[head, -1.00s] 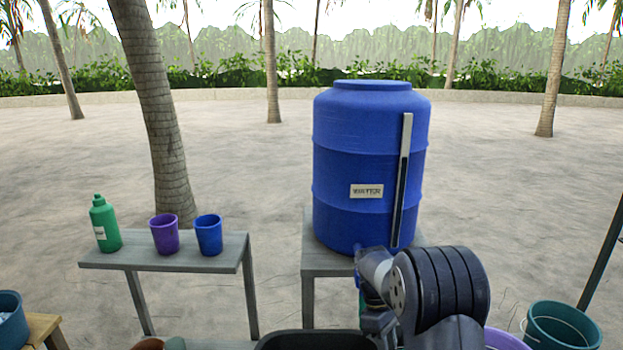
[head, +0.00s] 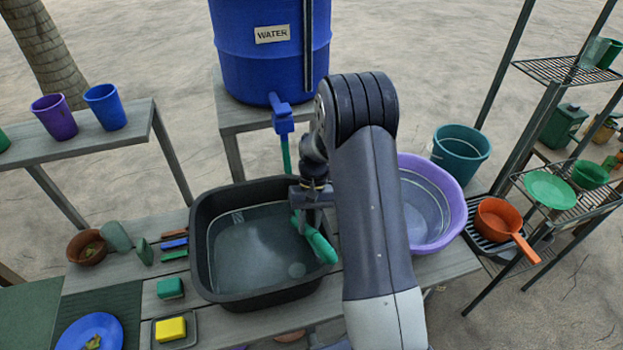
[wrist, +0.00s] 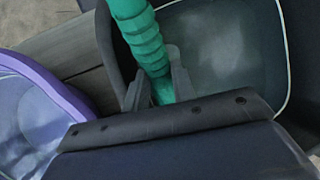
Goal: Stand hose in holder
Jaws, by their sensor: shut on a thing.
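The green ribbed hose (head: 318,244) hangs from the blue tap of the water barrel, and its lower end lies over the black basin. It also shows in the wrist view (wrist: 143,35), running down between the fingers. My gripper (head: 301,221) is shut on the hose above the basin's right part; in the wrist view the two fingers (wrist: 156,92) sit on either side of it. My arm hides part of the hose and the basin's right rim. I cannot make out a holder for the hose.
The black basin (head: 203,262) holds water. A purple tub (head: 455,222) stands just right of it, beside my arm. The blue barrel (head: 270,62) stands behind. An orange pan (head: 497,220) and a teal bucket (head: 461,153) are at the right. Brushes and sponges lie left.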

